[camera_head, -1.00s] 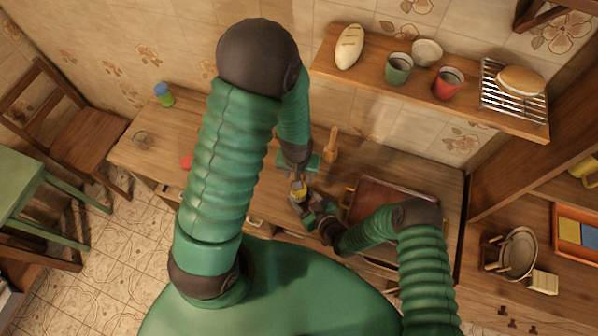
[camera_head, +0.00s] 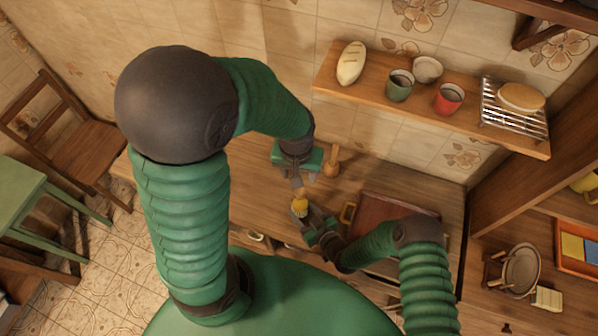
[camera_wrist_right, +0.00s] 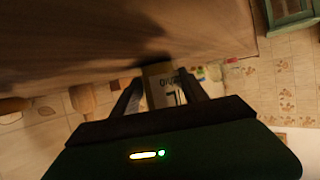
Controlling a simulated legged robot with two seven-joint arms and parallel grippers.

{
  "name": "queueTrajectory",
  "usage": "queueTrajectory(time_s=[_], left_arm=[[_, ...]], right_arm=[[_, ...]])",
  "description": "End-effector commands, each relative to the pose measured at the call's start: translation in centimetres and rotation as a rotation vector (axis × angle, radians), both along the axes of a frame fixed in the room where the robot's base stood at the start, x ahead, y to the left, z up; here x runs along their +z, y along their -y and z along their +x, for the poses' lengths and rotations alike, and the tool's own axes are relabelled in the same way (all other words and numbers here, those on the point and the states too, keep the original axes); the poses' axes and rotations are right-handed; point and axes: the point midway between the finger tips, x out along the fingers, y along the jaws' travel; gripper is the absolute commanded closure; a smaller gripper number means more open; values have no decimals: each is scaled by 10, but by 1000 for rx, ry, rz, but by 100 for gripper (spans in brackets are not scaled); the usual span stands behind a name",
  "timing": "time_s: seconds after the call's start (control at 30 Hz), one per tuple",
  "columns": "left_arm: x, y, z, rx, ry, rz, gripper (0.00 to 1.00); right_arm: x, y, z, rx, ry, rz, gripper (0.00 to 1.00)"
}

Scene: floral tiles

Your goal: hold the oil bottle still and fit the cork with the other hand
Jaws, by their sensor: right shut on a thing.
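The oil bottle (camera_wrist_right: 162,82) stands between the two fingers of my right gripper (camera_wrist_right: 166,92) in the right wrist view, its printed label facing the camera. In the head view the bottle shows as a small yellow shape (camera_head: 299,204), and my right gripper (camera_head: 303,213) is shut on it. My left gripper (camera_head: 298,182) points down just above the bottle, with a small visible gap between them. Its fingers are small and dark here, so I cannot tell whether they are open or shut. I cannot make out the cork.
A wooden utensil or mill (camera_head: 332,160) stands right of my left gripper. A brown tray (camera_head: 392,203) with a yellow handle lies on the wooden counter (camera_head: 268,190) to the right. A wall shelf (camera_head: 430,113) with bread, cups and a rack is behind.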

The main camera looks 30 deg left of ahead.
Motion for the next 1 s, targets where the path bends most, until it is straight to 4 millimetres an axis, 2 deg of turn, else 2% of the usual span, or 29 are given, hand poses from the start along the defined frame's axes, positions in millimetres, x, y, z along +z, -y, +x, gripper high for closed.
queueTrajectory(time_s=[0.37, 0.4, 0.57, 0.87, 1.0], left_arm=[[0, 0, 0, 0, 0, 0, 47], [0, 0, 0, 0, 0, 0, 47], [0, 0, 0, 0, 0, 0, 47], [0, 0, 0, 0, 0, 0, 47], [0, 0, 0, 0, 0, 0, 47]], right_arm=[[0, 0, 0, -1, 1, 1, 91], [0, 0, 0, -1, 1, 1, 46], [0, 0, 0, -1, 1, 1, 25], [1, 0, 0, 0, 0, 1, 23], [5, 12, -5, 0, 0, -1, 23]])
